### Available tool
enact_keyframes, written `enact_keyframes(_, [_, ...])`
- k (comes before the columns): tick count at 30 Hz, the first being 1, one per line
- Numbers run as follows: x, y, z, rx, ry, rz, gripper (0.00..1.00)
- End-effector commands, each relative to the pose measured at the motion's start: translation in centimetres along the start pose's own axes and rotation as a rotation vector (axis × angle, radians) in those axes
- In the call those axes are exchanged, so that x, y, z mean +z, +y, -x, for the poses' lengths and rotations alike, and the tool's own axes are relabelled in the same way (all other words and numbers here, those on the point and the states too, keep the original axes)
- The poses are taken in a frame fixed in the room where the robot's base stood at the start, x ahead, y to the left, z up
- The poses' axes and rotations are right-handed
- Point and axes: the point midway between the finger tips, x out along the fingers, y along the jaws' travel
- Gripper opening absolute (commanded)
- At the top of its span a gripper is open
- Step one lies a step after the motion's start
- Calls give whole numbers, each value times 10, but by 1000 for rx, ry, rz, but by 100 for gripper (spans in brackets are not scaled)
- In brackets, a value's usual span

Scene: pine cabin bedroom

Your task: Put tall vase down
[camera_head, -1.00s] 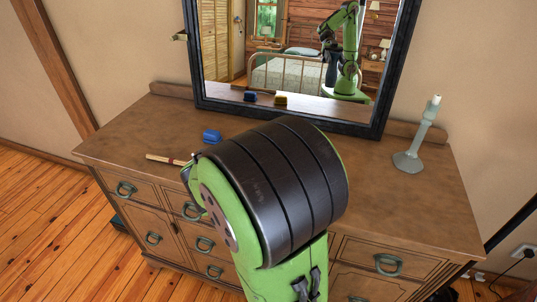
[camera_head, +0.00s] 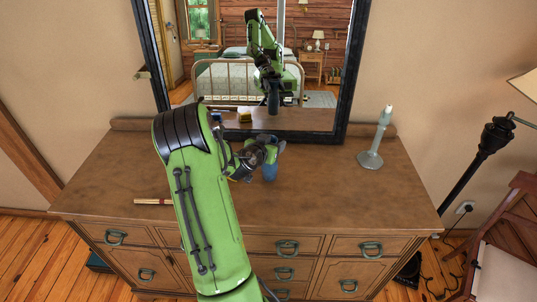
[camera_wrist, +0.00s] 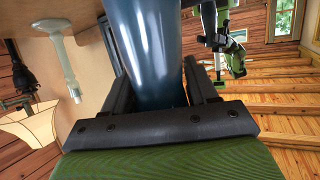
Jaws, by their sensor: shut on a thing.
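The tall vase (camera_head: 270,172) is blue and upright over the middle of the wooden dresser top (camera_head: 330,195). My gripper (camera_head: 266,153) is shut on it, reaching in from the left, and hides its upper part. In the wrist view the vase (camera_wrist: 148,45) runs between the two dark fingers of my gripper (camera_wrist: 165,92). Its base is at or close to the dresser top; I cannot tell if it touches.
A pale candlestick (camera_head: 374,140) stands at the dresser's right rear. A dark-framed mirror (camera_head: 346,75) rises behind. A red-and-tan stick (camera_head: 152,201) lies at the left front. A small blue thing (camera_head: 216,116) is partly hidden behind my arm. The right front dresser top is clear.

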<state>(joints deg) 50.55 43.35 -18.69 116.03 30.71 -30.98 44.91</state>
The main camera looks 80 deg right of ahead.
Motion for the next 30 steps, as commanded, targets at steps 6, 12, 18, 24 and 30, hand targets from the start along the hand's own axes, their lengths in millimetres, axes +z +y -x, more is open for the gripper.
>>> enact_keyframes(6, [25,1,-10,2,1,0,1])
enact_keyframes(12, [25,0,-10,1,1,-1,1])
enact_keyframes(18, [28,0,-11,1,-1,0,62])
enact_keyframes(24, [28,0,-11,1,-1,0,83])
enact_keyframes(30, [27,0,-11,1,-1,0,83])
